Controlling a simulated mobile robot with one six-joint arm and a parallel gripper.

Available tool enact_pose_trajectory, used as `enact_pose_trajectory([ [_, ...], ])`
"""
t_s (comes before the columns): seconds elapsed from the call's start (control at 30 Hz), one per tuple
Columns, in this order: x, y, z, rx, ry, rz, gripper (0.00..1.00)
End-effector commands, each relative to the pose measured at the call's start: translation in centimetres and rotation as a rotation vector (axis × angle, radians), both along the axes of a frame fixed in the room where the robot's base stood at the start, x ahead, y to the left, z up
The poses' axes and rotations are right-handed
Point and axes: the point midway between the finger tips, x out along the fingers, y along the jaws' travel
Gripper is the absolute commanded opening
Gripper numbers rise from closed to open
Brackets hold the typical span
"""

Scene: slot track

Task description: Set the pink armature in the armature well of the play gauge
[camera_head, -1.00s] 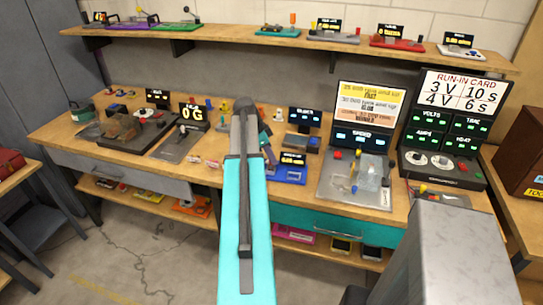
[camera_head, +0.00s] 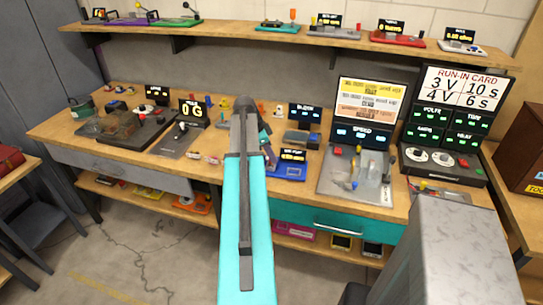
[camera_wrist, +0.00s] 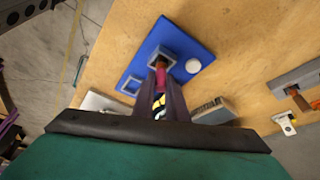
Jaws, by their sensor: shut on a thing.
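The play gauge (camera_head: 287,173) is a blue plate on the bench with a small lit display behind it. My gripper (camera_wrist: 161,97) is shut on the pink armature (camera_wrist: 162,72), a thin piece whose far end points at the upper square holder. I cannot tell whether that end is inside it or just above it.
The speed station (camera_head: 352,180) stands right of the gauge, with the run-in card panel (camera_head: 461,88) beyond it. A grey plate (camera_head: 180,138) with a 0 G display lies to the left. Bare wood shows around the gauge plate in the wrist view.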

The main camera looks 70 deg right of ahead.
Motion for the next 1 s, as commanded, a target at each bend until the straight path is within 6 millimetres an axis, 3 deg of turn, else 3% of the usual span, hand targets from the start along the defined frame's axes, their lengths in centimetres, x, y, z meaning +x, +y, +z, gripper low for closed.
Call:
enact_pose_trajectory([
  [0.33,-0.01,0.0,-0.26,0.0,0.0,0.0,0.0],
  [0.37,-0.01,0.0,-0.26,0.0,0.0,0.0,0.14],
  [0.5,-0.01,-0.01,-0.23,0.0,0.0,0.0,0.34],
  [1.0,0.23,0.1,0.36,-0.001,-0.001,0.0,0.34],
])
